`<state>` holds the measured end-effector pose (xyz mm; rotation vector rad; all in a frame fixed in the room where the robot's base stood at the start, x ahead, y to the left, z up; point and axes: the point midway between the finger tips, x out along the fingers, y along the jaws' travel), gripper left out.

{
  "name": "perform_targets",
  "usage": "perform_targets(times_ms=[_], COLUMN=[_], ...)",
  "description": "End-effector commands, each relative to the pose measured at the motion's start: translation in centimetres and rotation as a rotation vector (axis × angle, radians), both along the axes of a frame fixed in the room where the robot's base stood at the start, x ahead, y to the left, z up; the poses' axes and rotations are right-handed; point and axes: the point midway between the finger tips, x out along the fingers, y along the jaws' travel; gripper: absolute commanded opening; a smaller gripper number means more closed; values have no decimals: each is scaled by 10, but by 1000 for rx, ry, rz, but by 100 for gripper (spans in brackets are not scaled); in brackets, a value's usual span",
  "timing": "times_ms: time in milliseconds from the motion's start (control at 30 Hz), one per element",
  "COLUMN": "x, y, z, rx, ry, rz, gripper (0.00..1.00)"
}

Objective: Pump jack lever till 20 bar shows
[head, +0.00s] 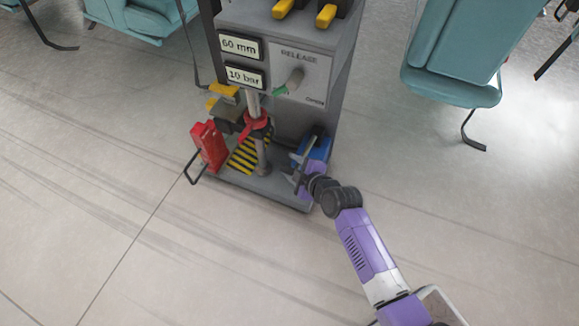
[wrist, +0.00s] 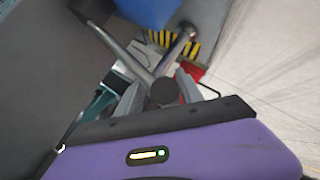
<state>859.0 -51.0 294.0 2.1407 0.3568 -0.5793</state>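The grey console carries a display (head: 246,76) reading "10 bar". A blue jack pump (head: 318,150) sits at the right of the console's foot; its blue body also shows in the wrist view (wrist: 152,10). A metal lever (wrist: 130,50) runs from a dark block to a dark round end (wrist: 162,93). My gripper (head: 298,176) is low beside the pump. In the wrist view, my gripper's two grey fingers (wrist: 160,88) stand apart, one on each side of the dark end. They look open around it; contact is not clear.
Above the pressure display another display (head: 241,47) reads "60 mm". A RELEASE knob (head: 292,80) is on the console panel. A red box (head: 209,146) and a red-collared post (head: 262,150) stand left of the pump. Teal seats (head: 455,50) are at right; the foreground floor is free.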

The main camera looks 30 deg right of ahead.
Motion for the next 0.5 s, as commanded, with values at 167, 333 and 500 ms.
perform_targets(times_ms=[167,333,500], x=[1,-4,-25], y=[4,5,3], z=[1,6,20], rx=[1,1,1], ry=[-3,-3,-2], rz=[7,10,8], gripper=[43,43,43])
